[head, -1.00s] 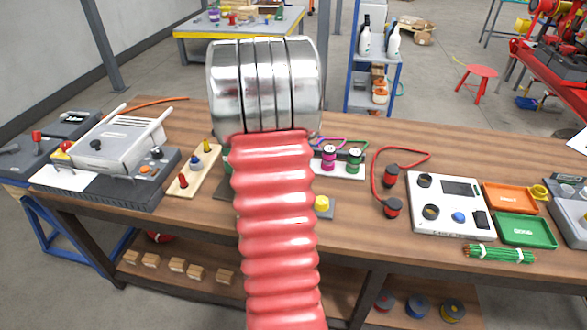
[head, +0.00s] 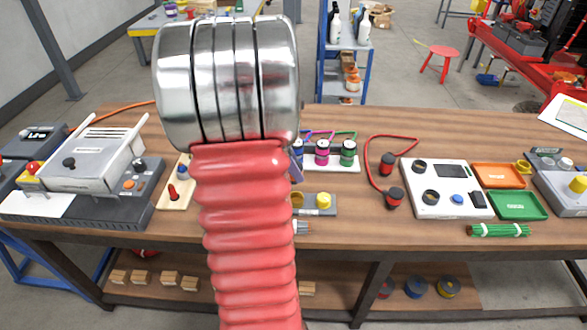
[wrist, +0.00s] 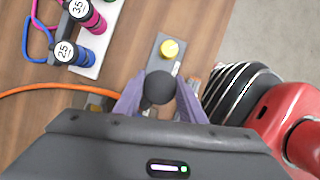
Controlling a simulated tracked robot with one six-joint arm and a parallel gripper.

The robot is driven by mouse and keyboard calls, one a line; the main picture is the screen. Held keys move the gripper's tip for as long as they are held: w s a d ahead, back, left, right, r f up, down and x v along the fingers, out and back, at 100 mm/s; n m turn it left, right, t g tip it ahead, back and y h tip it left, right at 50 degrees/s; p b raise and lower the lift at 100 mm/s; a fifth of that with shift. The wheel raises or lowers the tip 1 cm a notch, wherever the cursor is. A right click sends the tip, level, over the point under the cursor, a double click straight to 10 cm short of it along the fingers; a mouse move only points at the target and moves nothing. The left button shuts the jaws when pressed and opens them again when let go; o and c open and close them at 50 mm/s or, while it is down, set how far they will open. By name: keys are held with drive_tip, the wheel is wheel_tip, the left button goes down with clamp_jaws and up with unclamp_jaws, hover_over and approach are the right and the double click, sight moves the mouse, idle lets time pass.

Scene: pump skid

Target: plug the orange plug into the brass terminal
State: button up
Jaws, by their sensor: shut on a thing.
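In the wrist view, the purple fingers of my gripper (wrist: 159,100) are closed around a dark, round-topped piece, apparently the back of the orange plug (wrist: 158,86). An orange cable (wrist: 60,87) runs from the left to the fingers. The gripper is over a small grey plate (wrist: 154,58) with a yellow knob (wrist: 169,48). In the head view, a brass-coloured piece, likely the brass terminal (head: 297,199), shows on that plate left of the knob, partly behind my arm. The plug hides it in the wrist view. I cannot tell whether plug and terminal touch.
Spools with pink and blue cables (wrist: 84,28) stand on a white strip behind the plate. A red cable with dark ends (head: 388,163) and a white panel (head: 447,190) lie to the right. A grey machine (head: 92,160) stands left.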

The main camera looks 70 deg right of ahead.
drive_tip(key=shift+s, duration=0.3)
drive_tip(key=shift+f, duration=2.65)
drive_tip(key=shift+d+f, duration=0.1)
drive_tip(key=shift+f, duration=1.6)
drive_tip(key=o, duration=1.2)
drive_tip(key=shift+o, duration=0.2)
drive_tip(key=shift+w+r, duration=0.1)
